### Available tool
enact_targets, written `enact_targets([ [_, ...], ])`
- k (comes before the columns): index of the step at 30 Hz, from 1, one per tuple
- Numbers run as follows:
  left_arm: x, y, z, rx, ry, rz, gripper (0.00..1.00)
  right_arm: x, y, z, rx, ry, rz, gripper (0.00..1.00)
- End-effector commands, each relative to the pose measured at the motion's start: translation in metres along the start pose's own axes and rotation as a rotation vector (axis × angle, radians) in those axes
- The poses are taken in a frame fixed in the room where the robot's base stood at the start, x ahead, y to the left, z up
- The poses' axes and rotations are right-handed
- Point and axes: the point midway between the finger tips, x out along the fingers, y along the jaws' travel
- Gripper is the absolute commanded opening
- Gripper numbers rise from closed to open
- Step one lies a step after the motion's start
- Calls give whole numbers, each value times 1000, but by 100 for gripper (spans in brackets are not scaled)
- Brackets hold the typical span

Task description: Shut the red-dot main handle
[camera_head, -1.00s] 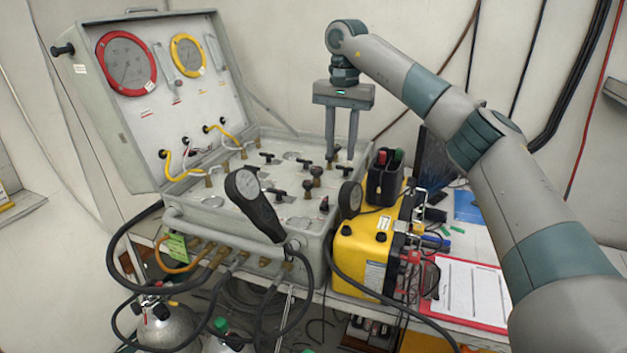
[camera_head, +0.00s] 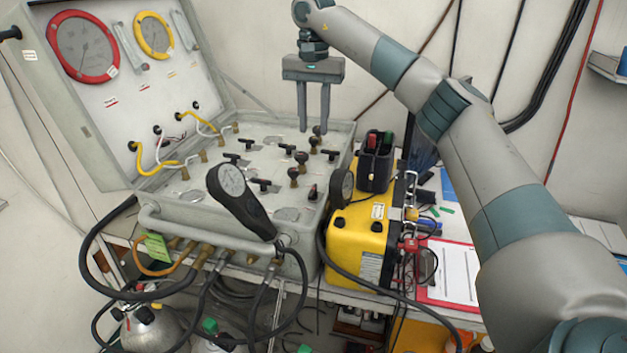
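The air panel (camera_head: 225,213) is an open grey case. Its top carries several black T-handles, such as one near the front (camera_head: 264,184) and one at the right (camera_head: 330,154), and several round knobs, such as one in the middle (camera_head: 293,173). No red dot can be made out on any handle, so I cannot tell which is the main one. My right gripper (camera_head: 313,131) points down over the panel's back right part, its two fingers apart with nothing clearly between them. A dark knob (camera_head: 317,130) shows by the fingertips; contact cannot be told. My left gripper is out of view.
A black gauge (camera_head: 232,182) on a hose stands at the panel's front edge. A yellow box (camera_head: 352,240) and a black holder (camera_head: 375,165) stand close at the right. The raised lid (camera_head: 125,105) with red and yellow gauges bounds the back left.

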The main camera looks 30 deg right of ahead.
Motion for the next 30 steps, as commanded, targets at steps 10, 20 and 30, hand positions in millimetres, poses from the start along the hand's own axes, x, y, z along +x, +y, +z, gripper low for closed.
enact_targets([
  [10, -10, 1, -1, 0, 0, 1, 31, 42, 2, 0, 0, -3, 4, 29],
  [20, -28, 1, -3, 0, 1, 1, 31, 101, 1, 0, 1, -3, 3, 29],
  [30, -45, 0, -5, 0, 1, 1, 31, 152, 1, 0, 1, -2, 1, 29],
])
